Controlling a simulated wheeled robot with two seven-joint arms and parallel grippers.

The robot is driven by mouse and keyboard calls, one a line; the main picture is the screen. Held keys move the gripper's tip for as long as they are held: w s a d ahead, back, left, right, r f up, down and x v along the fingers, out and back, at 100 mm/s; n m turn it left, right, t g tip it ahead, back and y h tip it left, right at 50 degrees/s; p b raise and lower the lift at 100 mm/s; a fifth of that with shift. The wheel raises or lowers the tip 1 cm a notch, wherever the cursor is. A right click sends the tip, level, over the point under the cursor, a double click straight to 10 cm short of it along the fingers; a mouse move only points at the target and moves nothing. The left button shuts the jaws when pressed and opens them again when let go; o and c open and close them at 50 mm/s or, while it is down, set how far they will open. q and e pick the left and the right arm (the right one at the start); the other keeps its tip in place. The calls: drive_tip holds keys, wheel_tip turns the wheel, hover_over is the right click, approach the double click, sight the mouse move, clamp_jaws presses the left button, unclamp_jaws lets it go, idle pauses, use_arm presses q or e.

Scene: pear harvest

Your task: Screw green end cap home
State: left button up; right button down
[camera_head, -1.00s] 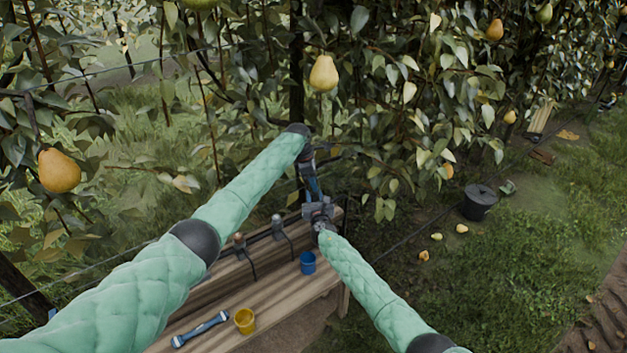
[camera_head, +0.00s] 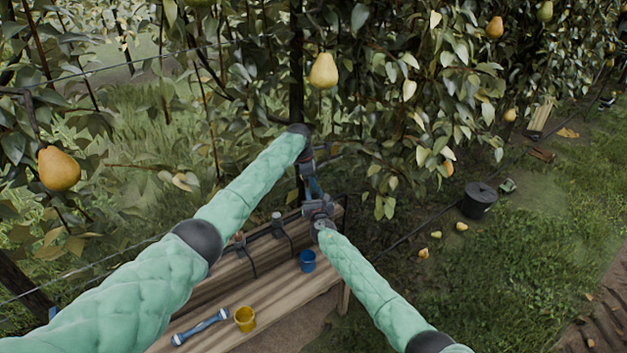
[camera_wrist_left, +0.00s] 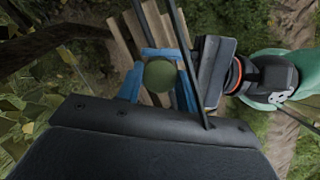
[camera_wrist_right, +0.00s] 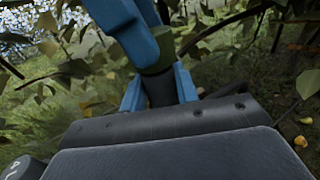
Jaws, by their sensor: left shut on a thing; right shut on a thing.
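The green end cap (camera_wrist_left: 160,75) is a round olive cap between the blue fingers of my left gripper (camera_wrist_left: 158,78) in the left wrist view. In the right wrist view its olive edge (camera_wrist_right: 158,67) shows at the top of a dark tube (camera_wrist_right: 160,90). My right gripper (camera_wrist_right: 160,92) is shut on that tube, just below the cap. The cap and tube appear to touch and line up; the thread is hidden. In the head view my left gripper (camera_head: 314,189) is directly above my right gripper (camera_head: 318,209), over the bench's far end, and the cap is too small to make out.
A wooden bench (camera_head: 270,300) carries a blue cup (camera_head: 308,261), a yellow cup (camera_head: 245,319) and a blue-ended tool (camera_head: 201,327). A dark bucket (camera_head: 479,199) stands on the grass at right. Foliage with hanging pears (camera_head: 323,71) is close behind the grippers.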

use_arm(q)
drive_tip(key=m+g, duration=0.1)
drive_tip(key=m, duration=0.4)
drive_tip(key=shift+w+m, duration=0.15)
drive_tip(key=shift+m, duration=0.15)
drive_tip(key=m+g, duration=0.1)
drive_tip(key=m, duration=0.3)
drive_tip(key=shift+y, duration=0.4)
drive_tip(key=shift+a, duration=0.1)
drive_tip(key=o, duration=1)
drive_tip(key=shift+f, duration=0.1)
drive_tip(key=shift+r, duration=2.25)
